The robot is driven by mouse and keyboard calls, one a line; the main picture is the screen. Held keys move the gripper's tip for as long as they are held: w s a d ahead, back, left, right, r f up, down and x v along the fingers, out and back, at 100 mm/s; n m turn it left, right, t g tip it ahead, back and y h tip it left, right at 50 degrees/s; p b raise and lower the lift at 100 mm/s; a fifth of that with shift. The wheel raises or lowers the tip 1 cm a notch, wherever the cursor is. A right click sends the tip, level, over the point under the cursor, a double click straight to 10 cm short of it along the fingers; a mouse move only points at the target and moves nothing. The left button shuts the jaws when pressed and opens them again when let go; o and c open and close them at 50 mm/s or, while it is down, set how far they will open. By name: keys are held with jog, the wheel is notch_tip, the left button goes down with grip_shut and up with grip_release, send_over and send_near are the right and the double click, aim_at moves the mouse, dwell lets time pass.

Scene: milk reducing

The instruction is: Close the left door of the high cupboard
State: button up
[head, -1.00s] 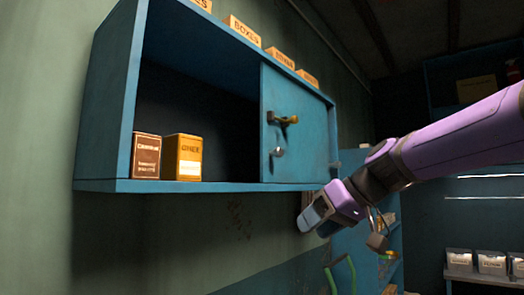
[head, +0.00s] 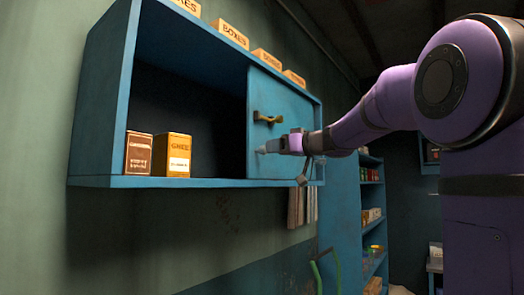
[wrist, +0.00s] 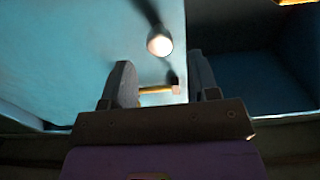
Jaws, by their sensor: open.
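The high cupboard (head: 108,110) is blue and hangs on the left wall. Its left part is open; a blue door panel (head: 287,100) covers the right part. The panel has a brass handle (head: 268,118), and a round knob (wrist: 160,45) shows on it in the wrist view. My gripper (head: 262,149) is at the panel's lower part, below the brass handle, hiding the knob in the head view. In the wrist view my gripper (wrist: 161,75) has its fingers apart, with the knob seen between and beyond them. Contact cannot be told.
A brown box (head: 138,154) and an orange ghee box (head: 173,156) stand on the cupboard's open left shelf. Boxes labelled "BOXES" (head: 230,33) line its top. A blue shelf unit (head: 372,215) with goods stands behind at the right. The space before the open left part is clear.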

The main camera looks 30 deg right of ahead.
aim_at(263, 149)
jog(key=x, duration=0.5)
jog(key=shift+w+a, duration=0.1)
jog(key=shift+w, duration=0.2)
grip_shut()
